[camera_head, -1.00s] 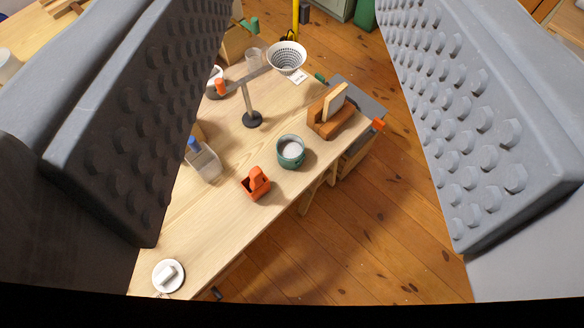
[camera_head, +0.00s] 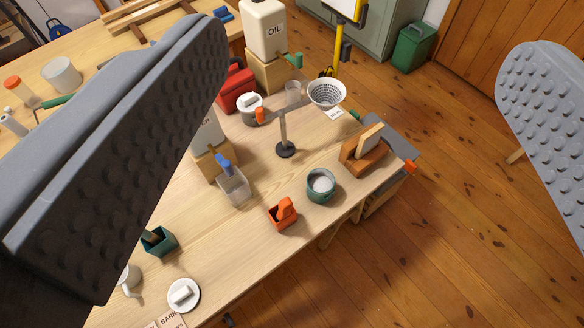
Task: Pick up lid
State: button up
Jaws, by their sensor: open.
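A round white lid with a block-shaped knob (camera_head: 183,295) lies near the front edge of the wooden table, at the lower left. A second white lid-like top with a knob (camera_head: 249,103) sits on a grey container farther back, beside a red can. My gripper (camera_head: 368,65) is open, with its two grey studded fingers wide apart at the left and right of the view. Nothing is between them at close range. The left finger hides part of the table, and the nearer lid is to the right of its lower end.
On the table (camera_head: 240,250) are a teal cup (camera_head: 321,190), an orange box (camera_head: 283,215), a clear container (camera_head: 234,187), a green box (camera_head: 159,242) and a balance-like stand (camera_head: 284,140). An oil dispenser (camera_head: 265,30) stands behind. Open wooden floor lies to the right.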

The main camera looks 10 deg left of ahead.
aim_at(184, 296)
jog(key=u, duration=0.5)
jog(key=k, duration=1.25)
jog(key=u, duration=0.3)
jog(key=i, duration=0.35)
jog(key=u, duration=0.2)
